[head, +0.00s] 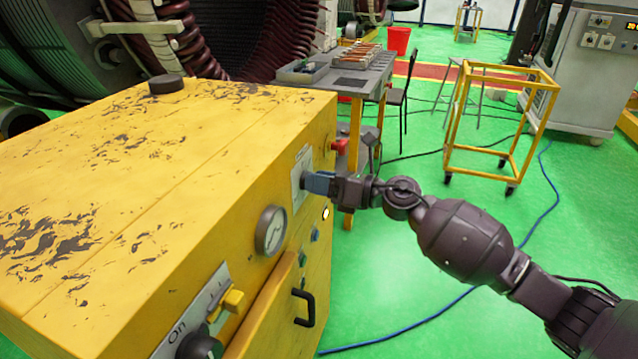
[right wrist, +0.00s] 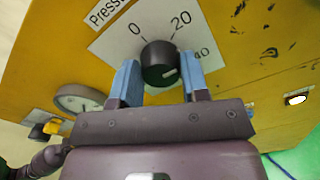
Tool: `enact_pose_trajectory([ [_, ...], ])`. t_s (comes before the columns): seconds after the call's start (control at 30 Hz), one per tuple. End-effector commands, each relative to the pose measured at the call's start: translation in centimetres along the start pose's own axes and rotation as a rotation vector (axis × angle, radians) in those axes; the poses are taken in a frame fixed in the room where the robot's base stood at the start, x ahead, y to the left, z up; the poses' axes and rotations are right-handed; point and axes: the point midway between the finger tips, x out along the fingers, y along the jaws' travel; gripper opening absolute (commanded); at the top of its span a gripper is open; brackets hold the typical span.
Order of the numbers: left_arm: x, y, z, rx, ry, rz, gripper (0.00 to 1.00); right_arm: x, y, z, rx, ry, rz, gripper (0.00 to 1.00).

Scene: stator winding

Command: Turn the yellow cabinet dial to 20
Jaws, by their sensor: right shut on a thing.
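The yellow cabinet (head: 130,190) fills the left of the head view. Its black dial knob (right wrist: 160,65) sits on a white plate (right wrist: 112,45) marked 0, 20 and 40, with a partly cut-off "Press..." label above. A white mark on the knob lies at its lower right, on the side towards 40 rather than straight at 20. My right gripper (right wrist: 158,75) has its blue fingers on either side of the knob and is shut on it. In the head view the right gripper (head: 312,183) covers the knob at the cabinet's front face. My left gripper is not in view.
A round gauge (head: 271,230), a yellow switch (head: 232,300), a black handle (head: 303,308) and a red knob (head: 339,146) stick out near the dial. A grey workbench (head: 345,85) and a yellow wheeled frame (head: 505,75) stand behind.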

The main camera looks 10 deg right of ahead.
Motion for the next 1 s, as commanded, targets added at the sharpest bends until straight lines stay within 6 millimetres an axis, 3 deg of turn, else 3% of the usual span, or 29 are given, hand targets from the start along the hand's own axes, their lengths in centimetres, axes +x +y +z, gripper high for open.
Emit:
enact_pose_trajectory([
  [0.5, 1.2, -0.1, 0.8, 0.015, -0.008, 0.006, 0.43, 0.0, 0.0, -0.4, -0.397, 0.003, -0.001, 0.18],
  [1.0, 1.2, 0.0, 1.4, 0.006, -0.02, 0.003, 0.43, 0.0, 0.1, -0.2, -0.515, 0.002, 0.0, 0.18],
])
